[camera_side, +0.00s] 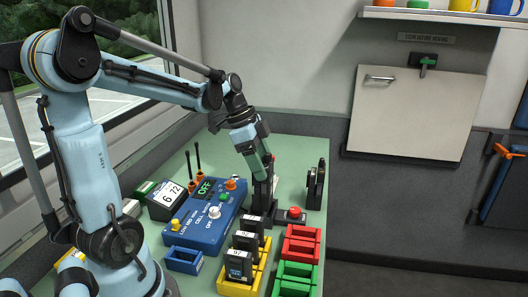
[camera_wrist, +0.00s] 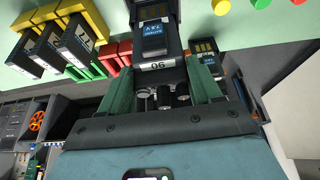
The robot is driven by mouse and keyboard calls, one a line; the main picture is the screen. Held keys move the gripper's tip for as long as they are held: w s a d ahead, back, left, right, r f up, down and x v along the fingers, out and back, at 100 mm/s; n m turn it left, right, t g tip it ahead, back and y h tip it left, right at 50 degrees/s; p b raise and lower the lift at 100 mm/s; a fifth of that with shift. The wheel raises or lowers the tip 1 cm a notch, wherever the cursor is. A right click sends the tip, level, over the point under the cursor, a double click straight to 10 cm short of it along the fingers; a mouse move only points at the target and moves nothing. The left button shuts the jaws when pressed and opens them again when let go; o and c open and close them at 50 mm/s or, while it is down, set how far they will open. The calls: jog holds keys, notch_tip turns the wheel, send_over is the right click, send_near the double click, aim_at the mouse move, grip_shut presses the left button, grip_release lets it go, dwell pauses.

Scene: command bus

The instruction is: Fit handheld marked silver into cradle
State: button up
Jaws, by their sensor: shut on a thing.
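My gripper (camera_side: 261,178) points down over the bench, with green fingers shut on a black handheld (camera_wrist: 152,38). In the wrist view the handheld has a blue label and a white tag with digits, seen upside down. No silver mark can be made out on it. In the side view, the held handheld is a dark upright shape below the fingers, close to a dark base beside a red button (camera_side: 295,212). I cannot tell whether it touches or sits in that base. A second dark unit with gold contacts (camera_wrist: 206,47) shows beside the fingers in the wrist view.
A yellow rack (camera_side: 240,288) holds several black units. A red cradle (camera_side: 302,246) and a green cradle (camera_side: 297,270) look empty beside it. A blue console (camera_side: 203,224) reads OFF, with a blue tray (camera_side: 184,261) in front. A black device (camera_side: 316,186) stands at the bench's right edge.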

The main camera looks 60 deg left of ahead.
jog(key=shift+f, duration=2.1)
dwell(0.3)
jog(key=o, duration=1.8)
jog(key=shift+r, duration=0.1)
jog(key=shift+r, duration=3.45)
